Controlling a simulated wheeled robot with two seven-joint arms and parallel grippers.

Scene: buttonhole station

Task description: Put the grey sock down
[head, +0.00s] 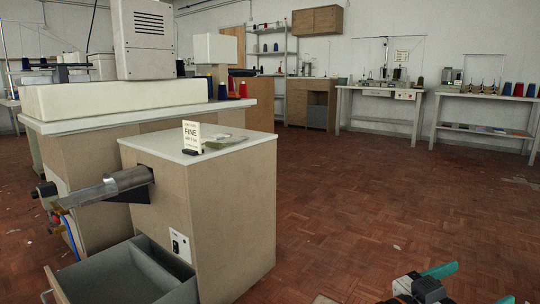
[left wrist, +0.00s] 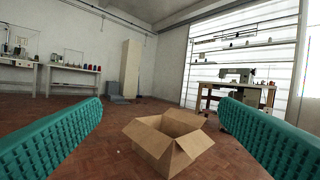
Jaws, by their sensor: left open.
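I cannot make out a grey sock for certain in either view. A flat grey-green piece (head: 228,141) lies on the white top of the cabinet beside the "FINE" sign (head: 191,135); I cannot tell what it is. My left gripper (head: 482,281) is at the bottom right of the head view, over the floor and well away from the cabinet. Its teal fingers stand wide apart in the left wrist view (left wrist: 160,112), with nothing between them. My right gripper is not in view.
An open cardboard box (left wrist: 168,145) stands on the floor ahead of the left gripper. The cabinet (head: 237,200) has an open grey drawer (head: 120,275) and a metal arm (head: 115,187) sticking out. Sewing tables (head: 380,91) line the back wall. The parquet floor (head: 350,190) between is mostly clear.

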